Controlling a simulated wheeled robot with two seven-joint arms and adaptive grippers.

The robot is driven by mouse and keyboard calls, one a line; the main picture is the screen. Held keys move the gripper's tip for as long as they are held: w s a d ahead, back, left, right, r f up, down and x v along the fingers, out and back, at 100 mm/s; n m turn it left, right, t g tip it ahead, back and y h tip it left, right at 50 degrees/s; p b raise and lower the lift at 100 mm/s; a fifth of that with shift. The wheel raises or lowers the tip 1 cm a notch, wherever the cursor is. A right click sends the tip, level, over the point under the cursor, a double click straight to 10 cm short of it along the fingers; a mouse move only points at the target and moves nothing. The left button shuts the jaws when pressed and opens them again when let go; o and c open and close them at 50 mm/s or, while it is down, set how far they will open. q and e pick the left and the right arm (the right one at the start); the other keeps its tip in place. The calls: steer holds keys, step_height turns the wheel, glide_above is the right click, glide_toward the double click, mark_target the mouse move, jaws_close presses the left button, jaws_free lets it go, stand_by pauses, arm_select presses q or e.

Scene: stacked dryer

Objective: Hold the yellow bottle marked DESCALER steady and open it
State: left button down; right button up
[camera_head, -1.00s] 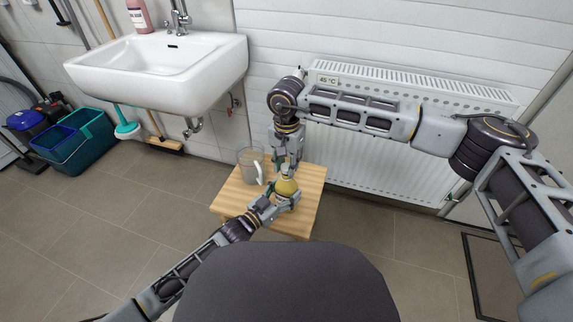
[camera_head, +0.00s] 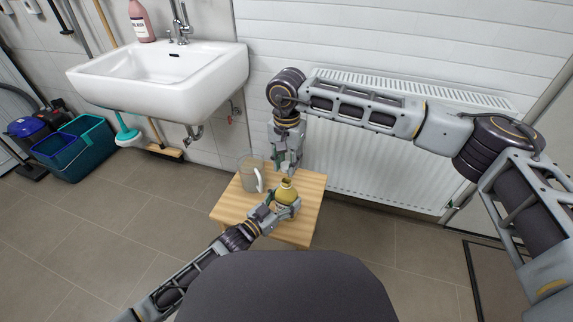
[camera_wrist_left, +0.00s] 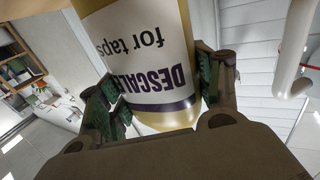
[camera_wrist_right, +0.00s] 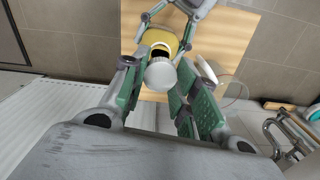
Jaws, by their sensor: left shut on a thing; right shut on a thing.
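The yellow DESCALER bottle (camera_head: 286,196) stands upright on the small wooden table (camera_head: 309,190). My left gripper (camera_head: 281,209) is shut around its body from the near side. The label, upside down, fills much of the left wrist view (camera_wrist_left: 150,60). My right gripper (camera_head: 288,165) is above the bottle, pointing down. In the right wrist view its fingers are shut on a round white cap (camera_wrist_right: 160,74). The cap is off the bottle, whose dark open mouth (camera_wrist_right: 160,48) shows just beyond it in the yellow top.
A clear mug (camera_head: 248,174) with a pale handle stands on the table left of the bottle, close to my right gripper. A radiator (camera_head: 370,180) is on the wall behind. A white sink (camera_head: 160,85) hangs at the upper left.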

arm_select(q)
steer(key=shift+c, duration=1.1)
jaws_free()
steer(key=shift+s, duration=0.1)
steer(key=v, duration=1.2)
